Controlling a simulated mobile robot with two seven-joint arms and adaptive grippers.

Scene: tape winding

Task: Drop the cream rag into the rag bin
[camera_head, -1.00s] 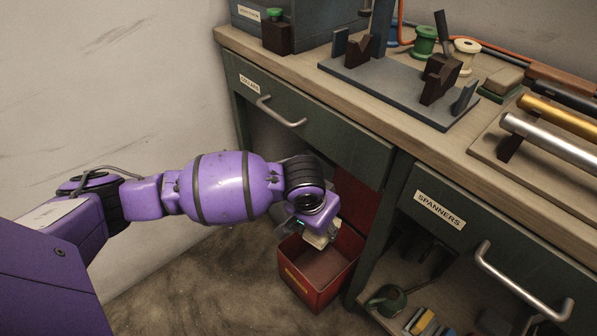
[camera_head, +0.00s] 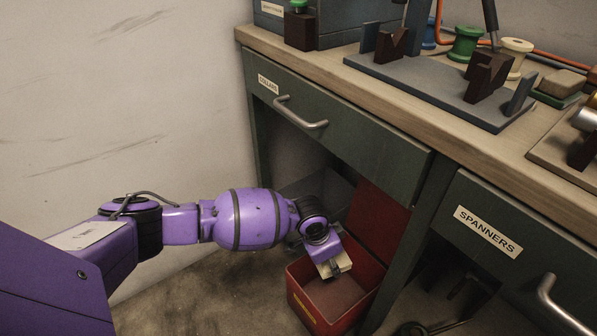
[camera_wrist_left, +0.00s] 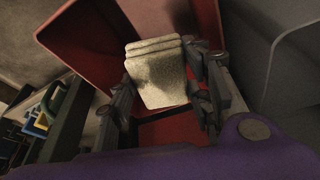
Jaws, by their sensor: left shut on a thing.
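The cream rag (camera_wrist_left: 158,75) is a folded pad between the fingers of my left gripper (camera_wrist_left: 160,95) in the left wrist view. The gripper is shut on it. In the head view the rag (camera_head: 343,265) shows as a small pale patch at the end of my purple left arm, over the rag bin. The rag bin (camera_head: 304,312) is a red open box on the floor, its red lid raised behind it. In the wrist view its red inside (camera_wrist_left: 175,130) lies behind the rag. The gripper's fingers are mostly hidden in the head view. My right gripper is not in view.
The bin stands beside the green bench, under the collars drawer (camera_head: 330,135). The spanners drawer (camera_head: 500,240) is to the right, above an open shelf. The bench top (camera_head: 400,95) overhangs the bin at the back. Bare floor (camera_head: 215,295) lies left of the bin.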

